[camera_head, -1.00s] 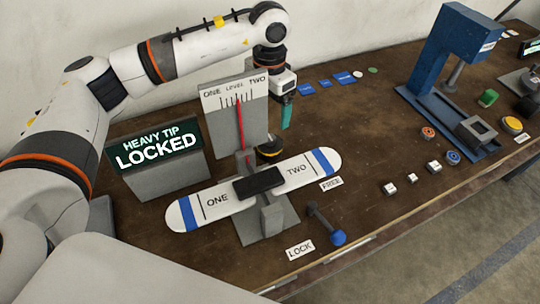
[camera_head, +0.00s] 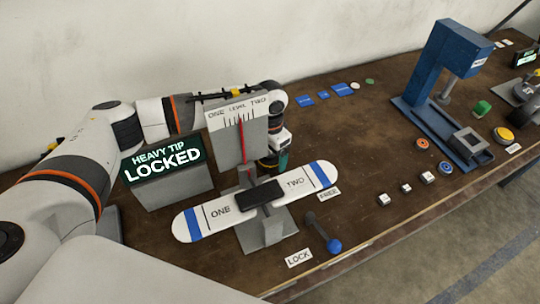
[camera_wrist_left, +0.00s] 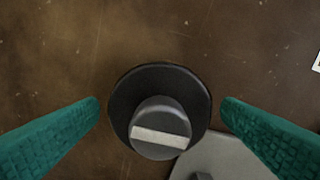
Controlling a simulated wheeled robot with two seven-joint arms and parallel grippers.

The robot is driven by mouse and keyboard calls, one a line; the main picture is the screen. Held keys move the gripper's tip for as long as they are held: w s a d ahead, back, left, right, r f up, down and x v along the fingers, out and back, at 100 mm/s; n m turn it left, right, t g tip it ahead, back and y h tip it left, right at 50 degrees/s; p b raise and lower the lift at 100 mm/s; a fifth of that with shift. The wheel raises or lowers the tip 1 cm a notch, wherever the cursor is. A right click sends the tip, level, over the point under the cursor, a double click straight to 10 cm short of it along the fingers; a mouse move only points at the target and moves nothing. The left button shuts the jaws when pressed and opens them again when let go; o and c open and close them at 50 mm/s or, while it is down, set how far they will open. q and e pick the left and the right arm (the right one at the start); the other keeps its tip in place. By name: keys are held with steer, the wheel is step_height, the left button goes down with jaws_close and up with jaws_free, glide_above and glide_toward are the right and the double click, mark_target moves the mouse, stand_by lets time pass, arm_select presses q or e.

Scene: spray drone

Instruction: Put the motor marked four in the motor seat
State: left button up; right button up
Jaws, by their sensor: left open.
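A round black part with a smaller grey cylinder and a pale bar on top (camera_wrist_left: 160,115) stands on the table between my left fingers in the left wrist view. I read no number on it. My left gripper (camera_wrist_left: 160,104) is open, with teal fingers on either side of this part and visible gaps to it. In the head view my left gripper (camera_head: 283,163) is low behind the balance, partly hidden by its scale post. The round part is hidden there. I cannot tell which thing is the motor seat. My right gripper is not in view.
The balance beam marked ONE and TWO (camera_head: 297,182) stands close in front of my left gripper. The HEAVY TIP LOCKED sign (camera_head: 165,160) is left of it. A lever with a blue knob (camera_head: 334,245) lies between LOCK and FREE labels. A blue press (camera_head: 452,60) stands at right.

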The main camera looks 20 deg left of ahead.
arm_select(q)
steer(key=c, duration=1.5)
steer(key=shift+w, duration=0.1)
steer(key=shift+c, duration=0.4)
steer(key=shift+r, duration=0.2)
